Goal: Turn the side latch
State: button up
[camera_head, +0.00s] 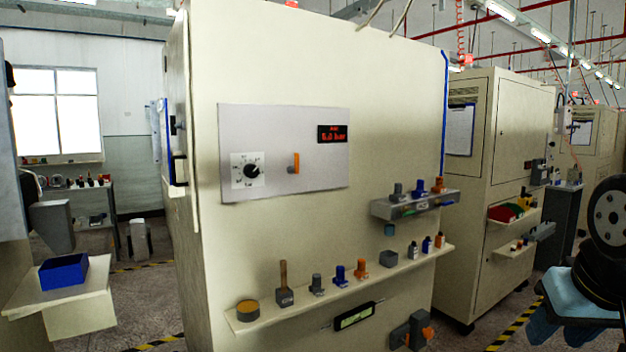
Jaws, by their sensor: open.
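A tall cream cabinet (400,110) fills the middle of the head view. On its narrow left side, near the front edge, a dark latch-like fitting (179,170) shows edge-on, with a smaller dark fitting (175,126) above it. I cannot tell which is the side latch or how it is turned. The front panel (240,120) carries a black dial (251,171), an upright orange lever (296,163) and a red-lit display (332,133). My gripper (568,328), with light blue parts, is open at the lower right, far from the cabinet's left side. Its fingertips are partly cut off.
A cream shelf (350,288) with several small items juts from the cabinet front. Above it is a grey rack (415,204). A grey block with an orange part (411,330) sticks out low. A blue bin (64,271) stands on a ledge at left. Floor shows between.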

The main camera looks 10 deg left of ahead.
aim_at(173, 124)
jog(key=z, duration=0.05)
jog(key=k, duration=1.05)
jog(key=u, duration=0.6)
jog(key=i, duration=1.15)
jog(key=u, duration=0.9)
jog(key=i, duration=1.25)
jog(key=z, duration=1.35)
jog(key=k, duration=0.35)
jog(key=u, duration=0.25)
